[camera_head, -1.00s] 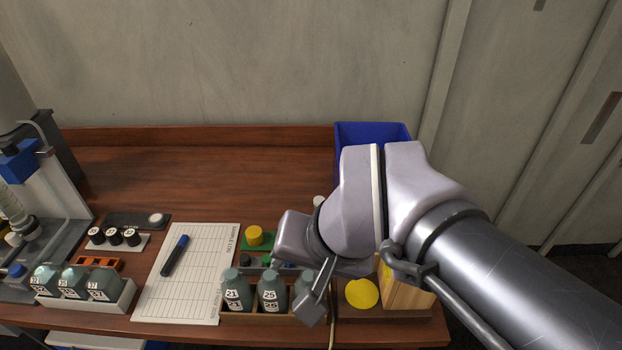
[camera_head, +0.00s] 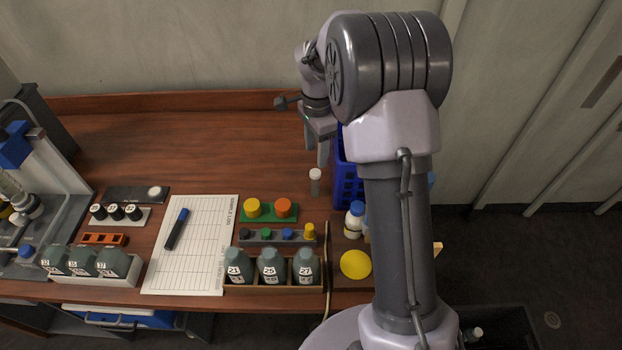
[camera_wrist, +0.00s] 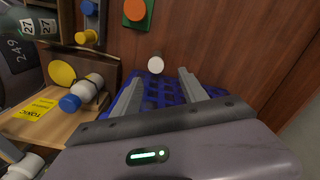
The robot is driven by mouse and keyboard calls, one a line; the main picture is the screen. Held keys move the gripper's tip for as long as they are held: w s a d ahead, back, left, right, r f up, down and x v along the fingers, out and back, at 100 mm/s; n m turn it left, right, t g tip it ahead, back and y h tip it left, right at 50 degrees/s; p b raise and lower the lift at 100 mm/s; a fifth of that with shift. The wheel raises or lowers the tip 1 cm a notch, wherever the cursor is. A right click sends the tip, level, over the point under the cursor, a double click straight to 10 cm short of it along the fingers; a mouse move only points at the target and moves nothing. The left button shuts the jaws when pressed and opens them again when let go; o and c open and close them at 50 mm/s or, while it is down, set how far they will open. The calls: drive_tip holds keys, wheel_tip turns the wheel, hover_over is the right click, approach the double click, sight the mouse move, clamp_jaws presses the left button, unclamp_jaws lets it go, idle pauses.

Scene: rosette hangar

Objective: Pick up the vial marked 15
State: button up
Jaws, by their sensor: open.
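No label reading 15 is legible in either view. A small clear vial with a white cap (camera_head: 315,184) stands upright on the bench, left of the blue basket; its cap (camera_wrist: 155,65) shows beyond my fingertips in the wrist view. My gripper (camera_head: 320,155) is open and empty, above the bench behind the white-capped vial. In the wrist view its fingers (camera_wrist: 160,76) are spread over the blue basket (camera_wrist: 168,96).
Bottles marked 21, 25 and 27 (camera_head: 271,265) stand in a front rack. Yellow and orange knobs sit on a green plate (camera_head: 268,217). A white bottle with a blue cap (camera_head: 354,220) stands near the basket. A log sheet (camera_head: 200,250) holds a marker. The back bench is clear.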

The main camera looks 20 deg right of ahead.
sight(315, 185)
wheel_tip(315, 185, down, 8)
drive_tip(key=shift+f+b, duration=0.1)
drive_tip(key=shift+b, duration=1.1)
drive_tip(key=f+b, duration=0.1)
drive_tip(key=f, duration=0.2)
drive_tip(key=f+b, duration=0.1)
drive_tip(key=f, duration=0.1)
drive_tip(key=shift+s+a+f+b, duration=0.15)
drive_tip(key=shift+s+a+b, duration=0.05)
drive_tip(key=shift+s+b, duration=0.15)
drive_tip(key=shift+c, duration=0.9)
clamp_jaws()
